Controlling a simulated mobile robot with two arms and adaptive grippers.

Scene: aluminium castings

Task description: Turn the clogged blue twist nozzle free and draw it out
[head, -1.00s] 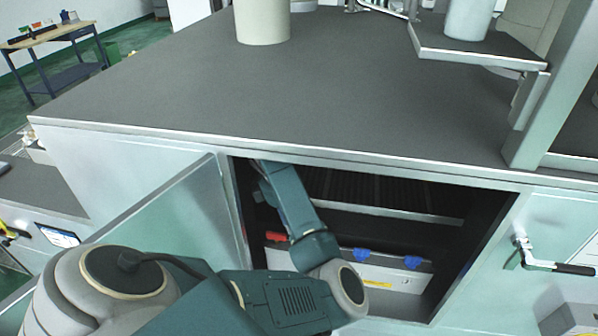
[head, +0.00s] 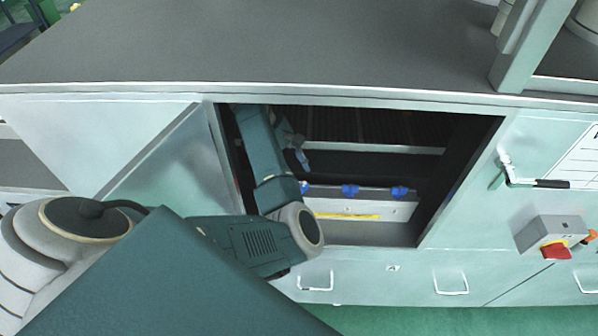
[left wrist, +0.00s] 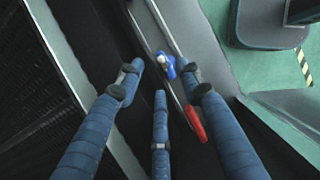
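A pale box (head: 360,207) with a grey top edge sits inside the open cabinet. Three blue nozzles line that edge: left (head: 304,187), middle (head: 350,190) and right (head: 399,191). I cannot tell which is clogged. My left gripper (head: 299,156) is inside the opening, above the box's left part. In the left wrist view its blue fingers (left wrist: 161,78) are spread and empty. One blue nozzle (left wrist: 167,66) with a pale part shows beyond them, near the right fingertip; no grip on it is visible. A red elongated piece (left wrist: 195,123) lies along the same edge. My right gripper is out of view.
The open door (head: 160,165) stands left of the opening, beside my arm. The dark worktop (head: 270,45) lies above. A slatted dark panel (left wrist: 45,75) fills the wrist view's left side. A grey switch box with a red knob (head: 556,250) is at right.

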